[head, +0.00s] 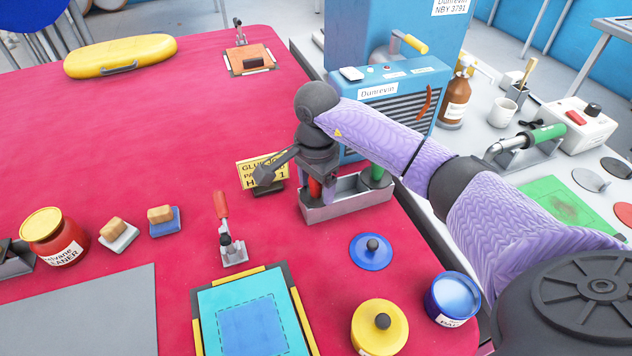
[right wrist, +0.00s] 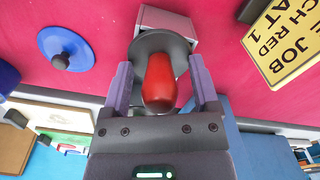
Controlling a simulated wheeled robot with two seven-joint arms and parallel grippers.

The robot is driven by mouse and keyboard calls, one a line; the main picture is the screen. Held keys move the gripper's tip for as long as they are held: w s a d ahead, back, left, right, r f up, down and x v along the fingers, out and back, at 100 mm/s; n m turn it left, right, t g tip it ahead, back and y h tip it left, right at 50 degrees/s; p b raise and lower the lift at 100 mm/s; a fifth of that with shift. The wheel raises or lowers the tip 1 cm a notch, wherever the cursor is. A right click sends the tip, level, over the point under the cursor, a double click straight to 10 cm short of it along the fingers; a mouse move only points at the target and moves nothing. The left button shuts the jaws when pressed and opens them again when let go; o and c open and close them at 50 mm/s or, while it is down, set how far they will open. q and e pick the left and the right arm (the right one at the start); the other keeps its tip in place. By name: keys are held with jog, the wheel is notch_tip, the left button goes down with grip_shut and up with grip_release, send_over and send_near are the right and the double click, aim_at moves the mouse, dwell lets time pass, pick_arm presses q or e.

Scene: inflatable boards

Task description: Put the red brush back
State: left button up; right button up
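The red brush (head: 315,188) stands handle up at the left end of a grey metal holder (head: 347,207), partly hidden by my right gripper (head: 322,180). In the right wrist view its red handle (right wrist: 160,82) lies between the two fingers of my right gripper (right wrist: 162,88), with a visible gap on each side. The fingers are open around the handle. A dark round collar and a corner of the holder (right wrist: 178,22) show beyond it. How deep the brush sits is hidden. My left gripper is not in view.
A green-handled brush (head: 377,174) stands at the holder's right end. A yellow sign (head: 258,172) is close on the left, and a blue machine (head: 385,110) is close behind. A blue lid (head: 371,251) lies in front.

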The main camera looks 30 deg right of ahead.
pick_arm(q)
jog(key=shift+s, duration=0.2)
pick_arm(e)
notch_tip(320, 180, up, 5)
jog(key=shift+r+p, duration=0.2)
jog(key=shift+p, duration=0.9)
notch_tip(320, 180, up, 7)
jog(key=shift+r+p, duration=0.15)
jog(key=shift+p, duration=0.65)
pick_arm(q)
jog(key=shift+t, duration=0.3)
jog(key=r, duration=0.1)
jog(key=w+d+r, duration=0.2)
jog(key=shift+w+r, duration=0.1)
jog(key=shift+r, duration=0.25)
pick_arm(e)
jog(key=shift+r, duration=0.15)
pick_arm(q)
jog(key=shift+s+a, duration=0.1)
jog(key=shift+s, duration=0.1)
pick_arm(e)
jog(key=shift+a, duration=0.1)
